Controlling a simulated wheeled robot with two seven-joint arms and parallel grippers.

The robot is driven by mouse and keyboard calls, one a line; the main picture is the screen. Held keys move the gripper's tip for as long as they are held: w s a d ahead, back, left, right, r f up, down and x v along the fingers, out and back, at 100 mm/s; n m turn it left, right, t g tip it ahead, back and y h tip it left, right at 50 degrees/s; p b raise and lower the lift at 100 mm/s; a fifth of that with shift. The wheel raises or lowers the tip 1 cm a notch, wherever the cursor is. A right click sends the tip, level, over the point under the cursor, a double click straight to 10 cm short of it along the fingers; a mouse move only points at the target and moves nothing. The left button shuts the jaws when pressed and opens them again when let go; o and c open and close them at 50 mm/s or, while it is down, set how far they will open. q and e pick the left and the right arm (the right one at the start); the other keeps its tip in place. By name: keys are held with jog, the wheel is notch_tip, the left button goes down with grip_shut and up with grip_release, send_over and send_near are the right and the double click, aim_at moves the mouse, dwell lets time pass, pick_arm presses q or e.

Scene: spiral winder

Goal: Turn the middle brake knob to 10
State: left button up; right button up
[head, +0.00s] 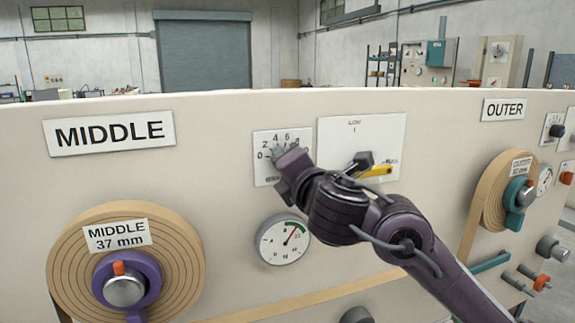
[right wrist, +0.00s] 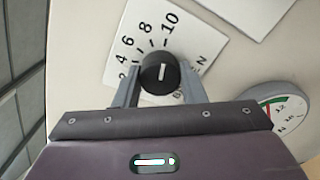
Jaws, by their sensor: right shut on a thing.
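The middle brake knob (right wrist: 160,73) is a black round knob with a white line, on a white scale plate (head: 262,173) right of the MIDDLE sign. In the right wrist view its line points up the picture, toward the 8 to 10 end of the scale; the exact reading is hard to tell. My right gripper (right wrist: 160,88) has one finger on each side of the knob and is shut on it. In the head view the right gripper (head: 284,160) hides the knob and part of the scale. My left gripper is out of view.
A round gauge (head: 283,240) with a green band sits below the plate. A white panel with a yellow lever (head: 376,171) is close on the right, behind my right arm. The MIDDLE coil (head: 70,250) is at lower left, the OUTER coil (head: 488,195) at right.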

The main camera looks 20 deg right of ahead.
jog(key=shift+m, duration=0.3)
jog(key=o, duration=1)
jog(key=s+p, duration=0.2)
jog(key=s, duration=0.5)
jog(key=shift+s+d, duration=0.15)
jog(key=shift+s, duration=0.25)
